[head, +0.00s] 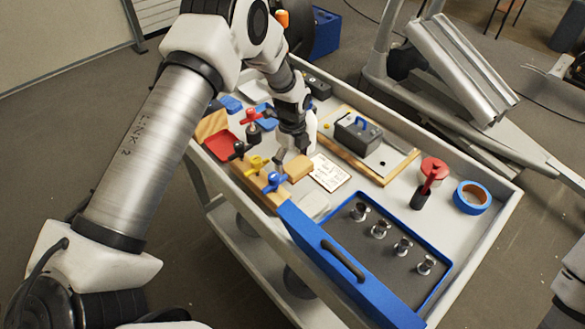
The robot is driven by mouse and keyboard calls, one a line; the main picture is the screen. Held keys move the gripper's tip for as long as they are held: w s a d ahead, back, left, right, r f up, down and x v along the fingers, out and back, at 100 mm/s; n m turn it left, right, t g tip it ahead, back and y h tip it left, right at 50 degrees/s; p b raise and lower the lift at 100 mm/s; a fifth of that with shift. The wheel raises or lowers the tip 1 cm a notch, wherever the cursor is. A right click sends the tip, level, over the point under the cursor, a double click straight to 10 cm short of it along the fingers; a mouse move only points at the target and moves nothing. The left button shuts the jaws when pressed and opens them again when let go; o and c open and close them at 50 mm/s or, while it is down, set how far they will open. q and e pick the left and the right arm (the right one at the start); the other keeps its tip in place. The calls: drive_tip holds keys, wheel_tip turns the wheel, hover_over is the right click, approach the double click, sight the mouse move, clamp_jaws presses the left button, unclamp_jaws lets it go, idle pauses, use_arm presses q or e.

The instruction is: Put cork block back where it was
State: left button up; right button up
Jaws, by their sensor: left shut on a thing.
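The tan cork block (299,168) is at the tips of my left gripper (288,154) in the head view, above the middle of the cart, just behind the blue-handled valve. My left gripper points down and is shut on the block; the fingers hide part of it. I cannot tell whether the block touches the surface below. My right gripper is out of view.
A wooden strip (262,190) carries valves with coloured handles. A handwritten card (329,172) lies beside the block. A blue-edged tray (345,270) holds several metal knobs. A black box (358,135) sits on a wooden board. A red-topped tool (432,175) and blue tape roll (472,197) stand right.

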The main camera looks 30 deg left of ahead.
sight(292, 172)
use_arm(q)
drive_tip(key=shift+s+f, duration=0.1)
drive_tip(key=shift+f, duration=0.25)
wheel_tip(292, 172, down, 4)
drive_tip(key=shift+s+r+p, duration=0.1)
drive_tip(key=shift+p, duration=0.45)
drive_tip(key=shift+f, duration=0.4)
drive_tip(key=o, duration=0.7)
drive_tip(key=shift+f+b, duration=0.1)
drive_tip(key=shift+b, duration=0.2)
drive_tip(key=shift+o, duration=0.6)
